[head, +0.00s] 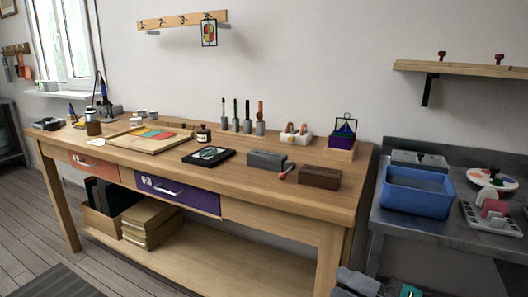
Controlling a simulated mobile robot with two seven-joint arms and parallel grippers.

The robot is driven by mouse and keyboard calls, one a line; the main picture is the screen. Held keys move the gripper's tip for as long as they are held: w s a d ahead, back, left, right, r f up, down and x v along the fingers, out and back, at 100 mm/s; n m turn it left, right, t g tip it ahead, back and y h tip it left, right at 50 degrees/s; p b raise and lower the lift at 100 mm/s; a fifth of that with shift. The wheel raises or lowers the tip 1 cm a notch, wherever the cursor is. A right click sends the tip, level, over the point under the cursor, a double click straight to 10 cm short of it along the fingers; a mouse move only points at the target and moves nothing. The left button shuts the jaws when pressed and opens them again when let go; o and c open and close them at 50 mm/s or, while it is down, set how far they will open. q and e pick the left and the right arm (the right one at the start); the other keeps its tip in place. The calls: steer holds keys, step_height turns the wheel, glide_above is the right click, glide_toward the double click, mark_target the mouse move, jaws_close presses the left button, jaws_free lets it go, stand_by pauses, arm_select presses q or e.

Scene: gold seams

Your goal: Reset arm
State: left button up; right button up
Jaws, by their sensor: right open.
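My right gripper (382,287) shows at the bottom edge of the head view, right of centre, partly cut off by the frame. It is open, with nothing seen between its fingers. It is in front of the wooden workbench (262,208), near its right front leg, and below the bench top. My left gripper is not in view.
The bench top holds a dark framed tile (208,156), a grey block (267,160), a brown block (319,178) and a wooden tray (113,145). A metal side table (385,222) at right bears a blue tub (416,193). The floor (38,225) at left looks clear.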

steer(key=s+a+f+m+h, duration=0.1)
steer(key=s+f+m+h, duration=0.3)
steer(key=f+m, duration=0.3)
steer(key=s+f+m+g+h, duration=0.1)
steer(key=s+f+m+h, duration=0.3)
steer(key=m, duration=0.5)
steer(key=s+a+f+m+h, duration=0.1)
steer(key=s+f+m+h, duration=0.2)
steer(key=f+m, duration=0.5)
arm_select(q)
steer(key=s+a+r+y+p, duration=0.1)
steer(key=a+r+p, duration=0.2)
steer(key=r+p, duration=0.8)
steer(key=p, duration=0.5)
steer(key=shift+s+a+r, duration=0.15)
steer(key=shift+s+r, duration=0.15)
arm_select(e)
steer(key=s+d+r, duration=0.2)
steer(key=d+r, duration=0.1)
steer(key=r, duration=0.9)
steer(key=shift+m+h, duration=0.4)
